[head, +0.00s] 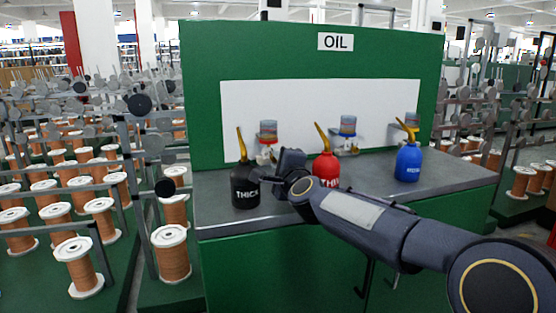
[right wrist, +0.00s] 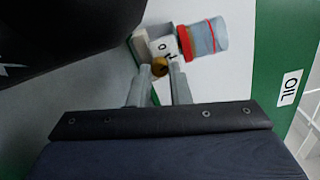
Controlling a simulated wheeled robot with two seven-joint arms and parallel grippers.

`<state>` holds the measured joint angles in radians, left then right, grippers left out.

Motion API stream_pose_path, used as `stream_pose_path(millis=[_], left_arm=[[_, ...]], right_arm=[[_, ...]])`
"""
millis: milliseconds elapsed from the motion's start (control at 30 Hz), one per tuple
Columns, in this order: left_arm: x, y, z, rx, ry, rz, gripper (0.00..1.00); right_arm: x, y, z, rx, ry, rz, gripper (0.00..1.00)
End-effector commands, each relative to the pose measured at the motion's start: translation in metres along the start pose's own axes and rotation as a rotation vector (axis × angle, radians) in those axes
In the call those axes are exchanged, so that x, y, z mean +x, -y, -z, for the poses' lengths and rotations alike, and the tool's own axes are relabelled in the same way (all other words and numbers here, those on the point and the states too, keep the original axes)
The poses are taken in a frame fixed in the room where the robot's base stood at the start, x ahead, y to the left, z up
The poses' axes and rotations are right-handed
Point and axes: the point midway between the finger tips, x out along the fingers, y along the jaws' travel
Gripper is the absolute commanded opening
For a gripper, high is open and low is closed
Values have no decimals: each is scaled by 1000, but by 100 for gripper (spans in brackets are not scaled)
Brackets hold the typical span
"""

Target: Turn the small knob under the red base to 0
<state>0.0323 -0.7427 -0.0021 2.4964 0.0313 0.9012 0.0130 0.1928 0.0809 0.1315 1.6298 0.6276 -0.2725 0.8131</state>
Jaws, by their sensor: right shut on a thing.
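The dispenser with the red base (head: 267,139) is the left one of three on the white back panel. In the right wrist view its red base (right wrist: 214,35) shows as a ring on a grey-blue cup, beside a white block with dark markings (right wrist: 165,48). The small brass-coloured knob (right wrist: 160,67) sits below the block. My right gripper (right wrist: 166,73) has its two fingertips around this knob and is shut on it. In the head view my right gripper (head: 264,160) is just below the left dispenser. I cannot read the knob's setting. My left gripper is out of view.
A black can marked THICK (head: 244,186) stands left of my right gripper. A red can (head: 326,167) stands close behind my right arm, partly hidden. A blue can (head: 408,162) stands further right. The grey counter (head: 455,177) is clear at its right end.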

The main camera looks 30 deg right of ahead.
Motion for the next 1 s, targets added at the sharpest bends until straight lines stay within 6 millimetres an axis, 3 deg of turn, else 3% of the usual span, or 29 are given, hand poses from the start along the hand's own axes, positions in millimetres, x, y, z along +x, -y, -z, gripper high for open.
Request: stream_pose_path(millis=[500, 1000], left_arm=[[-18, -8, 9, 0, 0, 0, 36], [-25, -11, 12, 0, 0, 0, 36]], right_arm=[[0, 1, -1, -450, 2, -3, 0], [0, 0, -1, -642, 2, -3, 0]])
